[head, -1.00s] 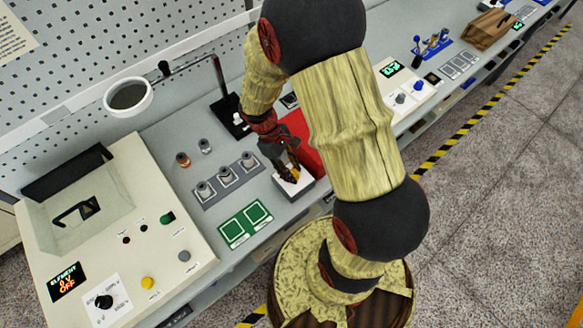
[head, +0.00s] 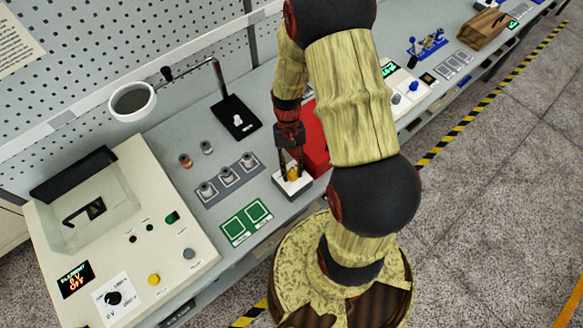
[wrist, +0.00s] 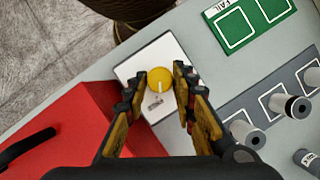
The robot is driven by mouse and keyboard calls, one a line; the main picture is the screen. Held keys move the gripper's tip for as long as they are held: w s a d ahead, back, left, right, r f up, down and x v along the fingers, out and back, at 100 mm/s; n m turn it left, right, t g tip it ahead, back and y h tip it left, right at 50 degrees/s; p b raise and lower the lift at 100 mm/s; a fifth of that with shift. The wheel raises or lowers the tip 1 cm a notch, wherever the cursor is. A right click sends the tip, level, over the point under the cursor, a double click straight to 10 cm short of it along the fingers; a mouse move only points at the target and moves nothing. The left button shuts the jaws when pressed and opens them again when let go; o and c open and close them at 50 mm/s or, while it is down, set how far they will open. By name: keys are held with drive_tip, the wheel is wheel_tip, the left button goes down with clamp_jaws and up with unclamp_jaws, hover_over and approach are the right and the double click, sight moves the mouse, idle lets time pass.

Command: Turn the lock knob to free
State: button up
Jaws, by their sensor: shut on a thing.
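The lock knob (wrist: 160,80) is a round yellow knob with a white pointer line, on a white box (wrist: 135,62). In the wrist view the line points down the picture, toward a small label too small to read. My gripper (wrist: 161,81) is shut on the knob, one finger on each side of it. In the head view the knob (head: 293,174) shows yellow between the fingers of my gripper (head: 291,172), which reaches down from above onto the white box (head: 291,189).
A red box (head: 316,140) stands close beside the white box. Green pads (head: 246,222) and a grey rack with several spindles (head: 229,180) lie to the left. A black stand (head: 237,118) is behind. A cream control panel (head: 130,235) fills the bench's left end.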

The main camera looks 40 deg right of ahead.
drive_tip(key=shift+d+m+y+p, duration=0.1)
drive_tip(key=shift+m+y+p, duration=0.25)
drive_tip(key=shift+m, duration=0.95)
drive_tip(key=shift+s, duration=0.1)
drive_tip(key=o, duration=1.1)
drive_tip(key=shift+o, duration=0.2)
drive_tip(key=shift+t, duration=0.3)
drive_tip(key=v, duration=1.2)
drive_tip(key=shift+f, duration=0.1)
